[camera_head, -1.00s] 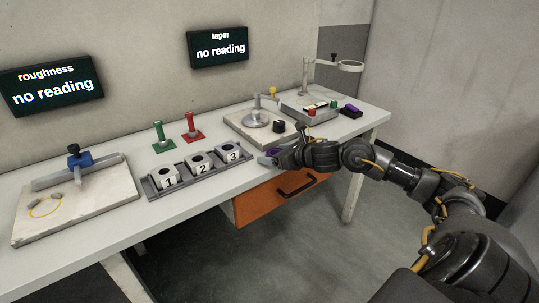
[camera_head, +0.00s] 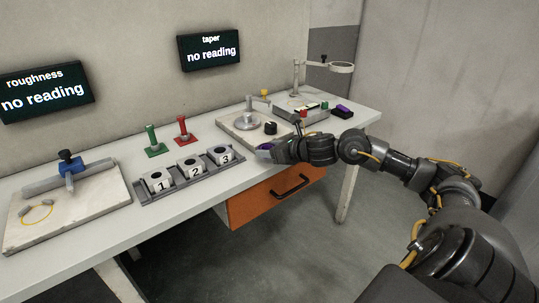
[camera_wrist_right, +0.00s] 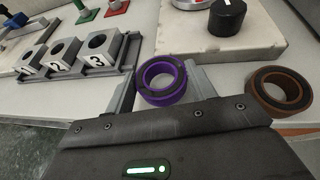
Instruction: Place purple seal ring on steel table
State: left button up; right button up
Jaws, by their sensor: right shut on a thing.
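The purple seal ring (camera_wrist_right: 163,99) is held between the fingers of my right gripper, with its hole facing up in the right wrist view. My right gripper (camera_head: 261,149) is shut on it, low over the front edge of the long pale table (camera_head: 110,231), just right of the numbered rack. In the head view only a sliver of purple shows at the fingers. I cannot tell whether the ring touches the table, or which surface here is steel. My left gripper is not in view.
A brown ring (camera_wrist_right: 278,103) lies right of the gripper. The numbered rack (camera_head: 189,178) is on the left. A pale slab (camera_head: 232,130) with a black knob (camera_head: 270,127) is behind. An orange drawer (camera_head: 250,207) hangs below the table edge.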

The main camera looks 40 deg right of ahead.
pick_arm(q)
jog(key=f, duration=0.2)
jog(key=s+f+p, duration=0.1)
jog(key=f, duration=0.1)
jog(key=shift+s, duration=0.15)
pick_arm(e)
notch_tip(320, 180, up, 8)
jog(key=shift+f, duration=0.15)
jog(key=s+a+f+n+g+y, duration=0.3)
jog(key=s+a+n+y, duration=0.3)
jog(key=a, duration=0.6)
jog(key=s+a+f+n+g+y, duration=0.25)
jog(key=s+a, duration=0.55)
jog(key=a, duration=0.4)
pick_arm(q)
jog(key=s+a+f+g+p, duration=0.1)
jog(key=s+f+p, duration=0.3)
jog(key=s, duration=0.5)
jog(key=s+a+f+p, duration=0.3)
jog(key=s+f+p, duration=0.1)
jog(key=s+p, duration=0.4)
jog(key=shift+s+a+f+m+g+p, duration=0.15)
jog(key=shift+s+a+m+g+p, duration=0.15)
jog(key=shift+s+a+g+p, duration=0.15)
pick_arm(e)
notch_tip(320, 180, up, 6)
jog(key=shift+d+n+y, duration=0.15)
jog(key=shift+n+y, duration=0.2)
